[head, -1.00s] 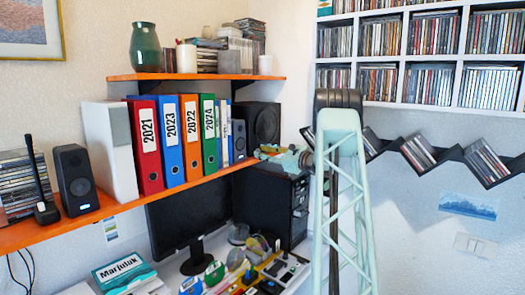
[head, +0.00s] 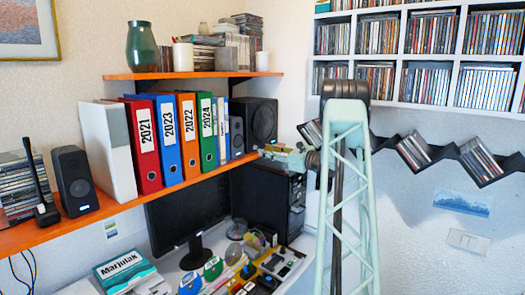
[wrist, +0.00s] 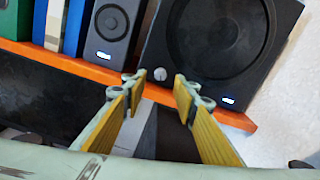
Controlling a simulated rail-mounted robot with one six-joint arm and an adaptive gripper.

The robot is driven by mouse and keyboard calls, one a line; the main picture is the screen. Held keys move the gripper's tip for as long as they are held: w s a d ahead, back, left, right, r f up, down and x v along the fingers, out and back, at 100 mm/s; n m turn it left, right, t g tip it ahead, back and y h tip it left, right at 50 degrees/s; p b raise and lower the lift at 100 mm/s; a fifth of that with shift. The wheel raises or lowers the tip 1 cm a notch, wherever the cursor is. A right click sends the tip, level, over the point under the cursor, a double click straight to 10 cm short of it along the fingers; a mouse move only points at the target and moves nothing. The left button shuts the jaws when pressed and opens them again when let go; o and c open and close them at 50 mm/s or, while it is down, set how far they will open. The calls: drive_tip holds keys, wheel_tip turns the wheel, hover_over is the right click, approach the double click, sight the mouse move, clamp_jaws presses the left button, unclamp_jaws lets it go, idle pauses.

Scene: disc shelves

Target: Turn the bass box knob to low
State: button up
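The bass box is a large black speaker at the right end of the orange shelf in the head view (head: 263,121). It fills the upper right of the wrist view (wrist: 215,35). A small pale round knob (wrist: 160,73) sits low on its front, left of a small blue light. My gripper (wrist: 158,86) is open and empty, its fingertips apart on either side of the knob in the picture. I cannot tell how far the fingertips are from the box. In the head view my gripper (head: 278,153) is small and in front of the box's lower part. The knob is too small to tell there.
A smaller speaker (wrist: 110,32) with a blue light stands just left of the box. Binders (head: 183,140) stand further left. The orange shelf edge (wrist: 75,64) runs below the gripper's target area in view. A black computer case (head: 262,205) stands beneath the shelf.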

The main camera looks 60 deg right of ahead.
drive_tip(key=s, duration=0.9)
drive_tip(key=shift+a, duration=0.2)
drive_tip(key=shift+s+r, duration=0.1)
